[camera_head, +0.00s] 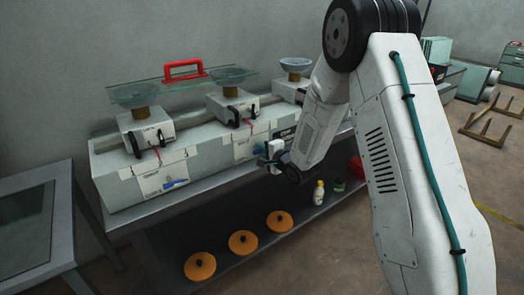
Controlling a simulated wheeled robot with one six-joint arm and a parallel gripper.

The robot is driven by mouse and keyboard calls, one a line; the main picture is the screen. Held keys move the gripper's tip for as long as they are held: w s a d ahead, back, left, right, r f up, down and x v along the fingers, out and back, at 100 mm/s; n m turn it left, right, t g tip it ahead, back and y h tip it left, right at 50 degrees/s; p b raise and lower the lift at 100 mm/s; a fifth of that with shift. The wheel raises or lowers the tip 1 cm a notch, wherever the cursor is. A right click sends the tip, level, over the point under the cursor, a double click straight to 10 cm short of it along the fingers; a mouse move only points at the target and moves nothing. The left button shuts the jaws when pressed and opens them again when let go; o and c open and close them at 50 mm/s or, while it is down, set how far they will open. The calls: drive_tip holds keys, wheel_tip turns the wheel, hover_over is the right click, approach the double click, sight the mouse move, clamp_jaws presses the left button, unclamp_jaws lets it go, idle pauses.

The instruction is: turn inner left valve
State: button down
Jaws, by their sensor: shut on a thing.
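Three white units stand on a long grey box (112,178): the left unit (146,126), the middle unit (222,103) and the right unit (285,91). Dark handles show on the left and middle units, with thin red parts beside them. My gripper (264,160) is at the front of the box, to the right of and below the middle unit. It is shut on a small part there, which looks like a valve. My gripper and forearm mostly hide that part, so I cannot tell how it is turned or which valve it is.
A glass sheet with a red handle (184,70) lies behind the dishes. Orange round lids (242,242) and a white bottle (319,193) are on the lower shelf. A dark-topped table (30,225) stands at the left. My arm covers much of the right side.

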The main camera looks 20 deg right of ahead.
idle(0.3)
drive_tip(key=c, duration=1.5)
unclamp_jaws()
drive_tip(key=v, duration=0.8)
drive_tip(key=shift+w, duration=0.1)
drive_tip(key=shift+f, duration=0.1)
